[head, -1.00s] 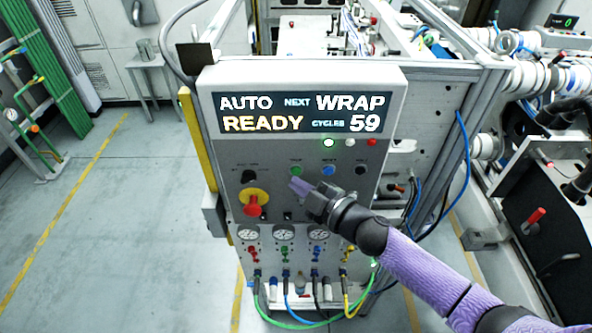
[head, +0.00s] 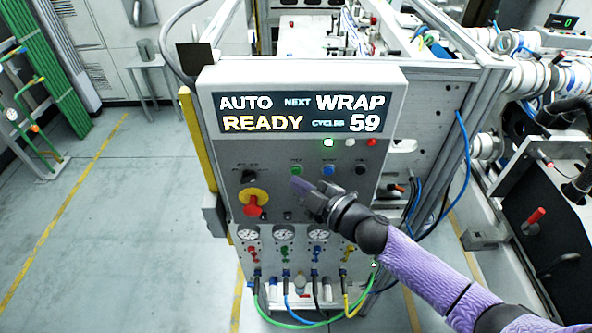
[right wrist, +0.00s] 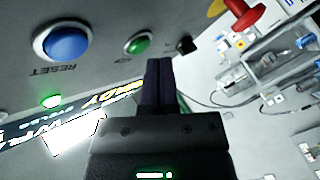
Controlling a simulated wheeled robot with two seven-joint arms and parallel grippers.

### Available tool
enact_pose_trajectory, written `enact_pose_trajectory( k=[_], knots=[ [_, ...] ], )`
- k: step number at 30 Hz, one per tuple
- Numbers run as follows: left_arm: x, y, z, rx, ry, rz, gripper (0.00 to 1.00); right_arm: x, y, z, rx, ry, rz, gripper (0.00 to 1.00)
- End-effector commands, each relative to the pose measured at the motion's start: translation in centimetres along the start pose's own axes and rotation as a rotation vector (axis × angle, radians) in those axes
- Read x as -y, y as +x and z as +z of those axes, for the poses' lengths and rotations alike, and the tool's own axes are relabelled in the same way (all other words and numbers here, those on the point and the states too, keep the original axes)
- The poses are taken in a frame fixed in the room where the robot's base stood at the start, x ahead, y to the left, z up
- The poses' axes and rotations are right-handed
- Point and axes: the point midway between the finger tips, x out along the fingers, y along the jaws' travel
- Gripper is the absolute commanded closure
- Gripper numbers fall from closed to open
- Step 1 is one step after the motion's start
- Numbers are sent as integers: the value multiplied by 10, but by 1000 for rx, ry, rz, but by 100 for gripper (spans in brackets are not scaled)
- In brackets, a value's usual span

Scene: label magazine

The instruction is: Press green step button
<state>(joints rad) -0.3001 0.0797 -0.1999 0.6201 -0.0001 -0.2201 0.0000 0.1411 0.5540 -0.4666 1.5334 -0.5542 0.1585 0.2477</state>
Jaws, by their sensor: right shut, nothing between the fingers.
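The green step button (head: 295,170) is on the grey control panel (head: 225,150), below the display. It also shows in the right wrist view (right wrist: 138,44), left of and beyond my fingertips. My right gripper (head: 298,184) is shut and empty, its fingertips just below the green button in the head view. In the right wrist view the closed fingers (right wrist: 160,66) appear apart from the button; the exact gap to the panel is hard to tell. My left gripper is not in view.
The blue reset button (head: 328,170) and a black knob (head: 361,170) are right of the green button. A black selector (head: 248,176) and a red emergency stop (head: 253,205) are left. Gauges and hoses sit below. The display (head: 300,112) reads AUTO, NEXT WRAP, READY, CYCLES 59.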

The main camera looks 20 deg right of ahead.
Motion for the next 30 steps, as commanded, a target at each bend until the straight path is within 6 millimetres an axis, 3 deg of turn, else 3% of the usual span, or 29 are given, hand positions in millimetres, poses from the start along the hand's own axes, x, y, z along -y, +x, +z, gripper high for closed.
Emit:
enact_pose_trajectory(
  k=[30],
  knots=[
    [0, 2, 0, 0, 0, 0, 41, -6, 9, 6, 0, -1, 0, 100]
  ],
)
